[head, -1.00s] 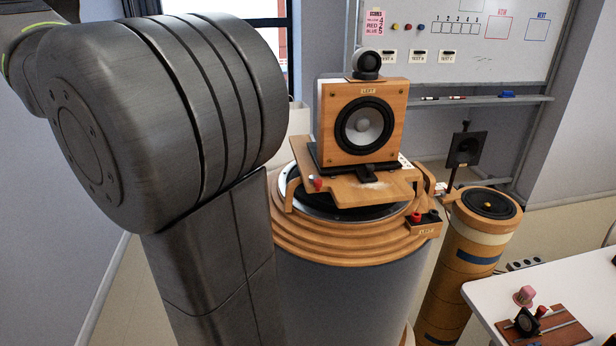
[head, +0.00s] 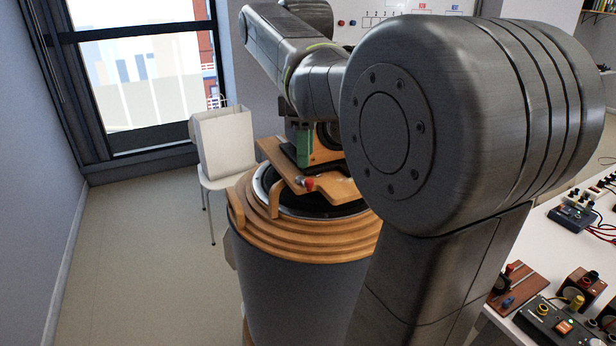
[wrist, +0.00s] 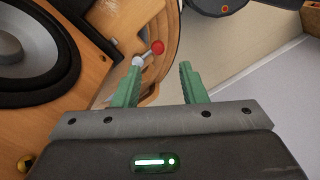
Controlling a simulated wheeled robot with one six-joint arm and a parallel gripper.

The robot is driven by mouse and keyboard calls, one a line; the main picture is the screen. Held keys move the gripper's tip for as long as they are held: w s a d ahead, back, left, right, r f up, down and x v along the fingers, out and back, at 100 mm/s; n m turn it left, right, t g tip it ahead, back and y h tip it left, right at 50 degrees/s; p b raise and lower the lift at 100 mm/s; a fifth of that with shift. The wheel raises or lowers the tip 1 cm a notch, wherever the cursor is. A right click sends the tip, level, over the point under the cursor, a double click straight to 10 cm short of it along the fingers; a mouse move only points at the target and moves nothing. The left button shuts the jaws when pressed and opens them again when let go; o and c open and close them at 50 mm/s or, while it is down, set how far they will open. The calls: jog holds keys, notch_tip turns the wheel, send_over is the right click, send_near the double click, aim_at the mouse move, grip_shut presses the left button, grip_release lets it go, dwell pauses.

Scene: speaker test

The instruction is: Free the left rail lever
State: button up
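A small lever with a red ball knob (head: 309,184) sits at the near left edge of the wooden platform (head: 335,190) in the head view. In the wrist view the red knob (wrist: 158,47) and its silver pivot (wrist: 138,62) lie just beyond my fingertips. My gripper (wrist: 162,70) is open and empty, with its two green fingers apart. In the head view my gripper (head: 304,142) hangs above the platform, behind the lever.
The platform sits on a round stepped wooden ring (head: 285,235) on a grey drum (head: 290,300). A white chair (head: 225,150) stands behind on the left. A table (head: 545,240) with electronics is on the right. The floor at left is clear.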

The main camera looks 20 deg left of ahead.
aim_at(309, 180)
jog(key=f, duration=0.4)
jog(key=shift+w+d+f, duration=0.2)
jog(key=shift+d+f, duration=0.15)
jog(key=shift+f, duration=0.75)
jog(key=shift+c, duration=0.5)
grip_shut()
